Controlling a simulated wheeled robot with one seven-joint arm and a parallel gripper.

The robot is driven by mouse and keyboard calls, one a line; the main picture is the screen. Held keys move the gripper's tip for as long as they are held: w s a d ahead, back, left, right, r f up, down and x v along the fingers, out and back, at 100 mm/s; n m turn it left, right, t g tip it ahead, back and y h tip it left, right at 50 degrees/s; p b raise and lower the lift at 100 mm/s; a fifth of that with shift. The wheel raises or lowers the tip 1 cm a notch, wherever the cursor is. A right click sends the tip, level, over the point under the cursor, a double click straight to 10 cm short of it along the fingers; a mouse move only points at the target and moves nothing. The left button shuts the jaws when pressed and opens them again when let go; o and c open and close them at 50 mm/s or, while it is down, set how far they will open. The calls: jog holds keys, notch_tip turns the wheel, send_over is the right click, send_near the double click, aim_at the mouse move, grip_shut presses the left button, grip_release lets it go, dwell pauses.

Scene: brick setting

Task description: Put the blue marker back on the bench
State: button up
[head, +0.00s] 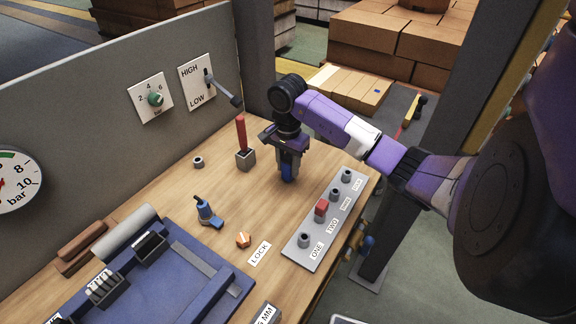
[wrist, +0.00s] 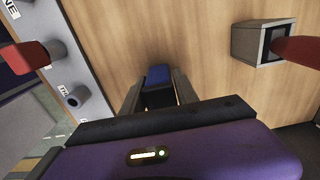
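My gripper (head: 288,165) points down over the right part of the wooden bench (head: 235,195), between the grey block and the label panel. A blue piece, which I take for the blue marker (head: 287,173), shows between its fingertips and sticks out a little below them. In the wrist view the blue marker (wrist: 158,75) sits between the two fingers of my gripper (wrist: 157,85), which look closed on its sides. The rest of it is dark or hidden by the gripper. I cannot tell whether its lower end touches the bench.
A grey panel (head: 292,252) with several posts, one red-capped, lies to the right.

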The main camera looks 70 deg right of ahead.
jog(key=shift+o, duration=1.3)
jog(key=shift+r, duration=0.1)
